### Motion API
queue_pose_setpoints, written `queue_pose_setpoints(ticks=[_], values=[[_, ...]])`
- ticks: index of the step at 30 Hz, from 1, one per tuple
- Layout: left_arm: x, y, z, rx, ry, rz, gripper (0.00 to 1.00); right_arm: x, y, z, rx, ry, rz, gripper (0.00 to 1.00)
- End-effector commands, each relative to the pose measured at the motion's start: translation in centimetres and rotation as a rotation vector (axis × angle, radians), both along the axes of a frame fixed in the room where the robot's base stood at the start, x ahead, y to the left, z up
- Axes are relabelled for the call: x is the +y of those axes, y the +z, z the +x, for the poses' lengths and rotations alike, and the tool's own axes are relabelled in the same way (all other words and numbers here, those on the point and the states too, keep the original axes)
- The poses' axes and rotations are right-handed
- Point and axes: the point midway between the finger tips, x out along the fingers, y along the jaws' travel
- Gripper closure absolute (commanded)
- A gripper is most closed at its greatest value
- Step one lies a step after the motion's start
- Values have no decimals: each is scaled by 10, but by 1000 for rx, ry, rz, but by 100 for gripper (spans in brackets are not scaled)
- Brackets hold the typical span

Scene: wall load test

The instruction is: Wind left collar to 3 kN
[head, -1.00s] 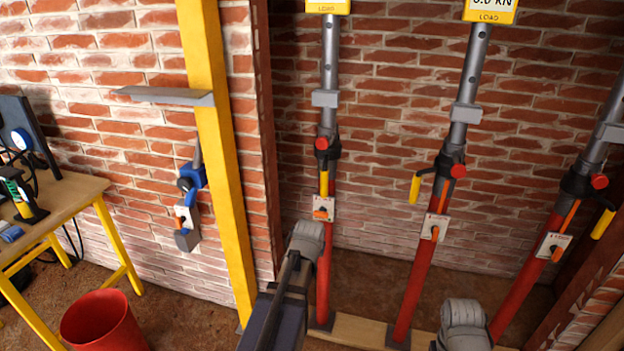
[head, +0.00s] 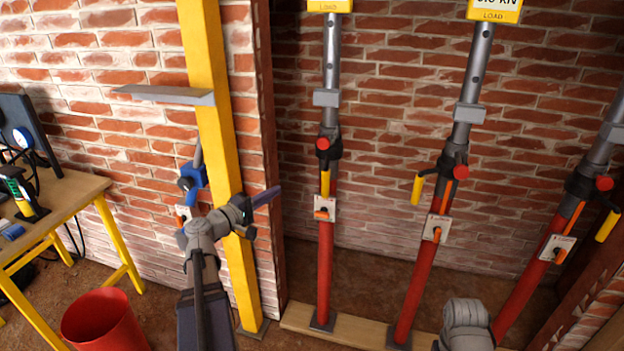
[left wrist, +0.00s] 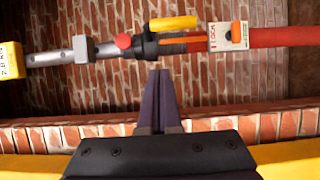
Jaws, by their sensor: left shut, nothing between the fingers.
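The left prop's black collar (head: 328,148) sits between the grey upper tube and the red lower tube (head: 325,265). It has a red knob (head: 322,143) and a yellow handle (head: 325,184) hanging down. In the left wrist view the collar (left wrist: 148,46) lies sideways, beyond the fingertips. My left gripper (head: 272,195) is shut and empty, left of the prop by the yellow post, apart from the collar. Its fingers (left wrist: 160,74) also show in the left wrist view. The left load gauge (left wrist: 10,60) is at that view's left edge; its small sideways digits are uncertain. My right gripper is out of view.
The yellow post (head: 205,85) with a grey shelf plate (head: 165,95) stands close beside my left arm. Two more props (head: 412,285) stand to the right. A red bucket (head: 103,320) and a wooden bench (head: 75,190) are at left. Space between post and left prop is open.

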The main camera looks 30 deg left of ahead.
Motion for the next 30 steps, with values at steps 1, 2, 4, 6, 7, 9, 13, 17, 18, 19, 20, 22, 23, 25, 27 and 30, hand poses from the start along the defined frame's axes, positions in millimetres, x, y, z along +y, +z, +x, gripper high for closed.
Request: queue_pose_setpoints(ticks=[1, 2, 4, 6, 7, 9, 13, 17, 18, 19, 20, 22, 23, 25, 27, 30], values=[[1, 1, 0, -3, 1, -3, 100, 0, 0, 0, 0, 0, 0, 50], [0, 1, 0, -3, 1, -3, 100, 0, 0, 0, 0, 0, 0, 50], [0, 1, 2, -3, 0, -3, 100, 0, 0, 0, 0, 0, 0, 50], [-1, 1, 7, -2, -2, -3, 100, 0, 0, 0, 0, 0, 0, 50], [-2, 1, 11, -3, -2, -2, 100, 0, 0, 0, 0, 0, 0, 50], [-4, 0, 21, -2, -3, -1, 100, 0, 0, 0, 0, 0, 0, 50], [-9, 0, 47, -2, -5, -1, 100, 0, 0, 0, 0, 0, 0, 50], [-15, 0, 75, -1, -4, -1, 100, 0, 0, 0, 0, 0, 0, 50], [-17, 0, 82, -1, -4, -1, 100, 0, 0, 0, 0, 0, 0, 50], [-18, 0, 88, -1, -4, -1, 100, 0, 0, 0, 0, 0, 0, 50], [-19, 0, 94, -1, -4, -1, 100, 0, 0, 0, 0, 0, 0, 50], [-23, 0, 104, -1, -4, -1, 100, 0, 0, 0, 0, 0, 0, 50], [-30, 0, 104, -1, -4, -1, 100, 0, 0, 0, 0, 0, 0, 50], [-39, 0, 108, -1, -4, -1, 100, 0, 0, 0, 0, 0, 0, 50], [-45, 0, 112, -1, -3, -1, 100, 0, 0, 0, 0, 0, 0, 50], [-51, 0, 116, -1, -2, -1, 100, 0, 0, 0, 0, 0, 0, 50]])
